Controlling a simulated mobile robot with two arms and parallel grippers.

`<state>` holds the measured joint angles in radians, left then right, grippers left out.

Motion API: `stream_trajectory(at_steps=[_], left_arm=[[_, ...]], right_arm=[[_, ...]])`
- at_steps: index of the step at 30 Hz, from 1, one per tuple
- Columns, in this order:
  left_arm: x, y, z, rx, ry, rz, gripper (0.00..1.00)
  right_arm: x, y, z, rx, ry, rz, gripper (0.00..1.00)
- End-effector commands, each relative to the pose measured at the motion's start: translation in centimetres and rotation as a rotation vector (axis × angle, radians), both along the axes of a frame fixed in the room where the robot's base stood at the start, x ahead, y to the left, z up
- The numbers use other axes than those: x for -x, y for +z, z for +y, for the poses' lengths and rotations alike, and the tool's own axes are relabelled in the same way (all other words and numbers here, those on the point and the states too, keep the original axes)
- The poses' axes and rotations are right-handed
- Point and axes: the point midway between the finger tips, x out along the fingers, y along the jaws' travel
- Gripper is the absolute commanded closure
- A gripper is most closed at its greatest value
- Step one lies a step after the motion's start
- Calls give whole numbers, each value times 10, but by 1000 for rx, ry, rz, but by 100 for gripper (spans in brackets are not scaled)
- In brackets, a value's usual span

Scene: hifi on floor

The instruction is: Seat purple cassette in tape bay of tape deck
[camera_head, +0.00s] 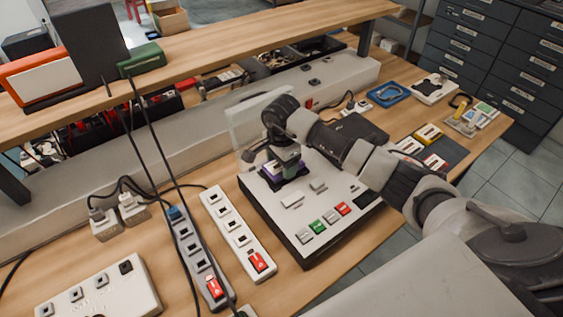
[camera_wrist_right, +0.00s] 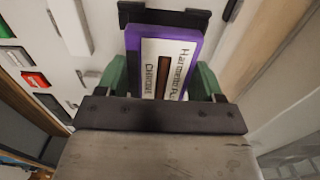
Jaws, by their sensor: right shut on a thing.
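The purple cassette (camera_wrist_right: 165,62) has a white label reading "CHROME" and sits between the green fingers of my right gripper (camera_wrist_right: 165,80), which is shut on it. In the head view the purple cassette (camera_head: 269,168) shows only in part below my right gripper (camera_head: 287,160). The tape deck (camera_head: 316,205) is a white box with dark sides and coloured keys. The cassette's far end is at the dark tape bay (camera_wrist_right: 165,16); whether it is inside or just above, I cannot tell. A clear raised lid (camera_head: 250,118) stands behind the bay. My left gripper is not in view.
White and grey power strips (camera_head: 237,232) lie left of the deck. Several other cassettes (camera_head: 430,133) lie on the right of the wooden table, near a blue tray (camera_head: 388,94). A raised shelf (camera_head: 200,60) runs along the back. Black cables hang at the left.

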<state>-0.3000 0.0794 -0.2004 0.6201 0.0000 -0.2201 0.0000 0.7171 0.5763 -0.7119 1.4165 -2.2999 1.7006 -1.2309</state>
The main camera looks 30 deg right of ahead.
Motion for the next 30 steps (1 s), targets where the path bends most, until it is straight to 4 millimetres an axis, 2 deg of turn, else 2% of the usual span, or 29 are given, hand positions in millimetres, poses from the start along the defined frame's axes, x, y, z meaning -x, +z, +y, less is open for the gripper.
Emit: stream_trajectory(at_steps=[30], left_arm=[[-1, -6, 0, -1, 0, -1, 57]], right_arm=[[0, -4, 0, 0, 0, 0, 56]])
